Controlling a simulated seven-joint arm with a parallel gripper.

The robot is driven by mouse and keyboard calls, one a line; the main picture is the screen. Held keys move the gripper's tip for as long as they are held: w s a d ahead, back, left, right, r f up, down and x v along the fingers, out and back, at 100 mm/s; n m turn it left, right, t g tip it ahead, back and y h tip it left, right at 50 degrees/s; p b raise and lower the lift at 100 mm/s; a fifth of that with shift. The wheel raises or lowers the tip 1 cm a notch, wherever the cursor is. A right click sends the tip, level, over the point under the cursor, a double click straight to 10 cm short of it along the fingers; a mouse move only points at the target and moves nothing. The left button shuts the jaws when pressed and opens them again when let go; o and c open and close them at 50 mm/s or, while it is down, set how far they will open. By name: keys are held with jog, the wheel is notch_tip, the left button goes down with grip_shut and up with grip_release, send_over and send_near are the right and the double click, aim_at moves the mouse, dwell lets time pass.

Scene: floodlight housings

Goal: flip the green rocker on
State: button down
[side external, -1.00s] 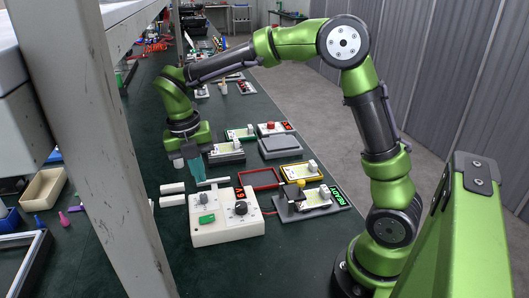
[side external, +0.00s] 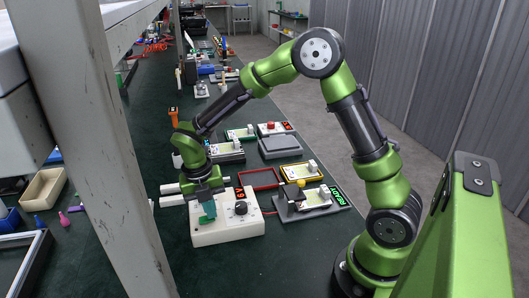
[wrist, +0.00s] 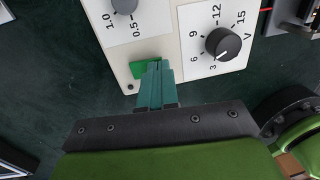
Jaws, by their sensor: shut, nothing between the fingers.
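The white control box (side external: 240,229) stands on the dark green table. In the wrist view, the green rocker (wrist: 138,70) lies near the edge of the box's face (wrist: 160,42). My gripper (side external: 209,212) is over the box, its teal fingers pointing down. The fingers are shut together with nothing between them. In the wrist view, the tips of my gripper (wrist: 157,66) overlap the rocker's right part and hide it. I cannot tell whether they touch it. In the side view the fingers cover the rocker.
A black knob (side external: 241,208) and a red display (side external: 240,193) are on the box, beside my fingers. White bars (side external: 171,194) lie to the left. A red frame (side external: 259,179) and a grey device with a yellow button (side external: 300,184) stand to the right.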

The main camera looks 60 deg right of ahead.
aim_at(200, 220)
jog(key=shift+s+d+f, duration=0.1)
jog(key=shift+f, duration=0.15)
jog(key=shift+w+a+r, duration=0.2)
jog(key=shift+w+a, duration=0.4)
jog(key=shift+a, duration=0.05)
jog(key=shift+r, duration=0.15)
notch_tip(200, 220, up, 14)
jog(key=w+a, duration=0.1)
dwell(0.4)
